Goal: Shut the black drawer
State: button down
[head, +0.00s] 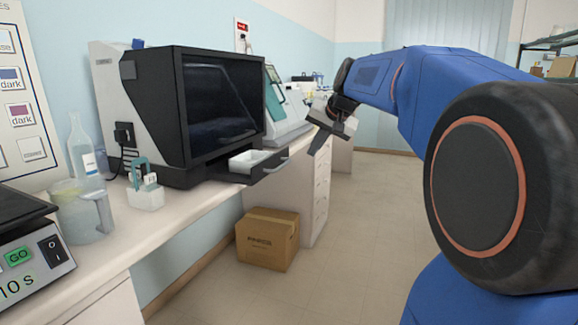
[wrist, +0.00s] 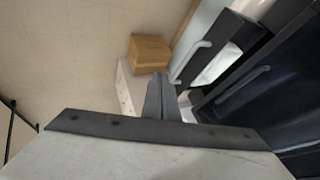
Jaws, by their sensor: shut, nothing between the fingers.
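The black drawer (head: 270,172) stands pulled out from the lower front of the black-fronted machine (head: 222,110), with a grey handle (head: 275,166) on its front. A white insert (head: 250,159) shows inside it. In the wrist view the drawer (wrist: 212,38) is at the upper right, its handle (wrist: 190,62) facing the fingers. My gripper (head: 319,146) is shut and empty, to the right of the drawer front and a little higher in the head view. Its closed fingers (wrist: 160,92) point toward the drawer area in the wrist view, apart from the handle as far as I can tell.
A cardboard box (head: 267,239) is on the floor below the counter. A white staining rack (head: 146,195), a beaker (head: 85,212) and a bottle (head: 83,150) stand on the counter at left. The floor right of the counter is clear.

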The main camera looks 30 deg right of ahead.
jog(key=w+a+f, duration=0.2)
jog(key=w+f, duration=0.4)
jog(key=w, duration=0.3)
jog(key=shift+w+a+f, duration=0.15)
jog(key=shift+w+f, duration=0.1)
jog(key=shift+f, duration=0.15)
jog(key=w+a, duration=0.3)
jog(key=w, duration=0.1)
jog(key=w+a, duration=0.7)
jog(key=w, duration=0.2)
jog(key=shift+w+a, duration=0.1)
jog(key=shift+a, duration=0.05)
jog(key=shift+w+a, duration=0.15)
jog(key=shift+w, duration=0.05)
jog(key=shift+r, duration=0.15)
